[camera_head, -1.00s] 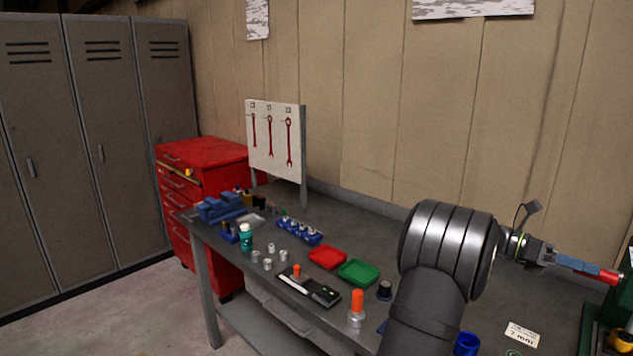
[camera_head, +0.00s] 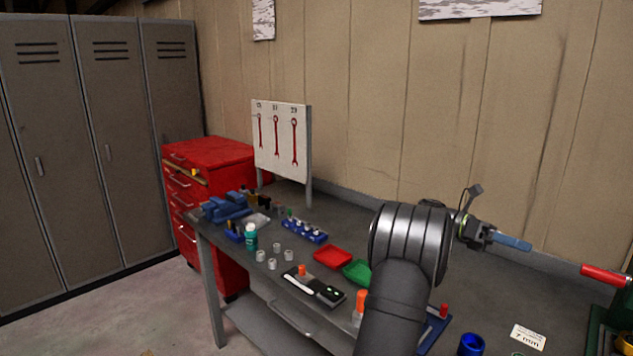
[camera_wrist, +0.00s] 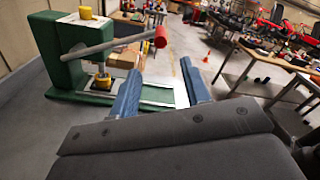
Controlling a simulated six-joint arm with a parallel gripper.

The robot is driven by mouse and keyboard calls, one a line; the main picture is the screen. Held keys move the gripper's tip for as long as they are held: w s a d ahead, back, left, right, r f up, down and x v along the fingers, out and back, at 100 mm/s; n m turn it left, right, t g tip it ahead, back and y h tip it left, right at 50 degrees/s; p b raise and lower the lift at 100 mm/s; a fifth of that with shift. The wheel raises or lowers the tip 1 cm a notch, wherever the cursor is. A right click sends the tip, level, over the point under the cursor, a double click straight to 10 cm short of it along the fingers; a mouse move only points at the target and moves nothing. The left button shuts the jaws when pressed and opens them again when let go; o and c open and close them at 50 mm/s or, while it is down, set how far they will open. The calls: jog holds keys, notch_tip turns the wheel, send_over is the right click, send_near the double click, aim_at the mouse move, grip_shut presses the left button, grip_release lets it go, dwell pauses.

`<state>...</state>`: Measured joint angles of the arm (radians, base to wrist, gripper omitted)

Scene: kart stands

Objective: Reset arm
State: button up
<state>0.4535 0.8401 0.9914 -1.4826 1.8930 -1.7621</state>
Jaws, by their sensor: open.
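My gripper (camera_head: 528,246) is at the right in the head view, held above the workbench (camera_head: 470,262) and pointing right. In the wrist view its two blue fingers (camera_wrist: 160,92) are spread apart with nothing between them. Beyond them stands a green press (camera_wrist: 75,65) with a grey lever bar that ends in a red handle (camera_wrist: 160,37). The red handle also shows in the head view (camera_head: 605,274), to the right of my fingertips with a gap between. Most of the press is cut off by the right edge of the head view.
A red tray (camera_head: 332,257), a partly hidden green tray (camera_head: 357,271), small metal cups, a scale (camera_head: 314,287) and bottles stand on the bench. A blue cup (camera_head: 471,345) and a "7 mm" card (camera_head: 528,337) lie near the front right. A red tool cabinet (camera_head: 205,155) stands at the left.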

aim_at(612, 279)
jog(key=x, duration=1.4)
jog(key=shift+s+d+f, duration=0.15)
jog(key=shift+s+f, duration=0.15)
jog(key=shift+f, duration=0.1)
notch_tip(612, 279, down, 11)
jog(key=s+a+m, duration=0.1)
jog(key=a+m, duration=0.1)
jog(key=m, duration=0.2)
jog(key=v, duration=1.3)
jog(key=shift+w+a+m, duration=0.15)
jog(key=shift+w+m, duration=0.05)
jog(key=shift+m, duration=0.2)
jog(key=shift+f, duration=0.1)
jog(key=s+d+r+n, duration=0.2)
jog(key=s+d+r, duration=0.2)
jog(key=s+d, duration=0.5)
jog(key=shift+s+d, duration=0.4)
jog(key=shift+d, duration=0.1)
jog(key=shift+r, duration=0.1)
